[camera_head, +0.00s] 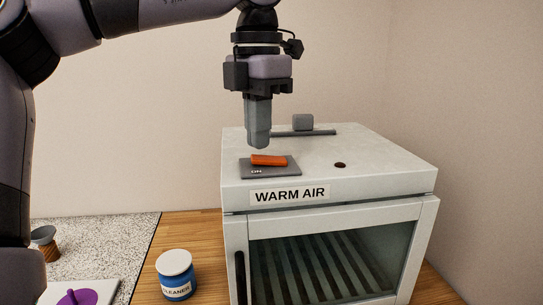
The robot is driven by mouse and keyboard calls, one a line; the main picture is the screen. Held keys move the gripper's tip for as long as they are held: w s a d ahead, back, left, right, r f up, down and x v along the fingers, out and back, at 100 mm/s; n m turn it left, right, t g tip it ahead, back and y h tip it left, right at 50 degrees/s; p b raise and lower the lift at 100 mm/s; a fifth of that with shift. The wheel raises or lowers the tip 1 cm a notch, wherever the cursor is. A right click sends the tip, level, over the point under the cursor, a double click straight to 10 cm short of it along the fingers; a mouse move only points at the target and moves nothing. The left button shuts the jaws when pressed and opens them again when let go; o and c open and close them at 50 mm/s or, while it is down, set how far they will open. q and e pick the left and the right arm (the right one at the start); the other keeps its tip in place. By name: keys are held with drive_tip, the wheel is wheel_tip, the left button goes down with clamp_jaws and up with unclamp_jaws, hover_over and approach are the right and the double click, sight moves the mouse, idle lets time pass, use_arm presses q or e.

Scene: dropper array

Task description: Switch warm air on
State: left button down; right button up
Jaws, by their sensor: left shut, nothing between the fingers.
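A white warm air cabinet (345,194) stands on the wooden counter, with a "WARM AIR" label on its front edge. On its top lies a grey switch plate (285,172) marked "ON", carrying an orange rocker (269,160). My left gripper (259,146) points straight down with its fingers shut and empty, just above the orange rocker. A small gap seems to show between fingertips and rocker, but I cannot be sure they are apart. My right gripper is not in view.
A grey slider knob (303,122) on a dark track and a small dark spot (340,165) are on the cabinet top. A cleaner jar (176,274) stands left of the cabinet. A purple item (77,297) and a small cup (44,240) are at lower left.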

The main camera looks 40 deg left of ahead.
sight(258, 157)
use_arm(q)
drive_tip(key=shift+f+b, duration=0.7)
drive_tip(key=shift+f, duration=0.35)
idle(0.9)
wheel_tip(258, 157, up, 3)
drive_tip(key=p, duration=0.2)
drive_tip(key=shift+p, duration=0.4)
drive_tip(key=shift+r, duration=2.05)
